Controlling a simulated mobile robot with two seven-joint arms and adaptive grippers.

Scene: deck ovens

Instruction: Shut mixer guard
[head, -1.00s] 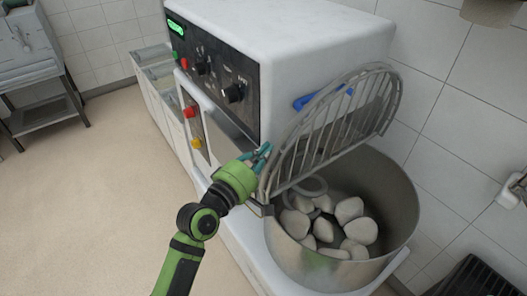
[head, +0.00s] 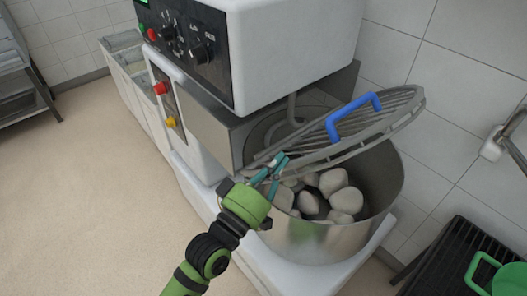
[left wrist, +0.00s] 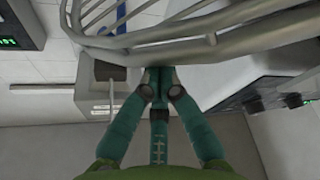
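The mixer guard (head: 392,112), a grey wire lid with a blue handle (head: 354,114), hangs tilted over the steel bowl (head: 385,185), partly raised. Its left edge is low and its right edge is higher. Pale dough lumps (head: 334,182) lie in the bowl. My left gripper (head: 280,160) is at the guard's near left rim. In the left wrist view its teal fingers (left wrist: 159,72) come together at the thick rim bar (left wrist: 240,48), which crosses in front of their tips. I see no bar clearly pinched between them. My right gripper is out of view.
The white mixer body (head: 285,50) with its black control panel (head: 185,45) stands behind the bowl. A tiled wall is close on the right. A black rack (head: 455,250) and a green item (head: 488,275) are at lower right. Open floor lies to the left.

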